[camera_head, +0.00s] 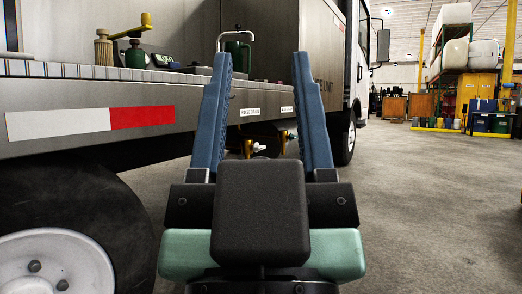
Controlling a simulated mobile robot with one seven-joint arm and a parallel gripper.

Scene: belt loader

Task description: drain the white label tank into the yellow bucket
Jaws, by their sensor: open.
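My gripper (261,68) is open and empty, its two blue fingers pointing forward at the truck's side. Between the fingers, in the background, two small white labels show on the truck's lower edge: a left label (250,112) and a right label (287,109). Their lettering is too small to read surely. Below them are yellow brackets (249,148) and a small white fitting (259,148), apart from my fingers. I cannot tell which part belongs to the white label tank. I cannot make out a yellow bucket; my gripper hides the ground below the fittings.
The truck (90,110) fills the left, with a large rear wheel (60,235) close by and a front wheel (345,140) beyond. A silver tap (236,37) and containers stand on its ledge. Concrete floor (420,200) is open at right; storage racks (455,75) stand far back.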

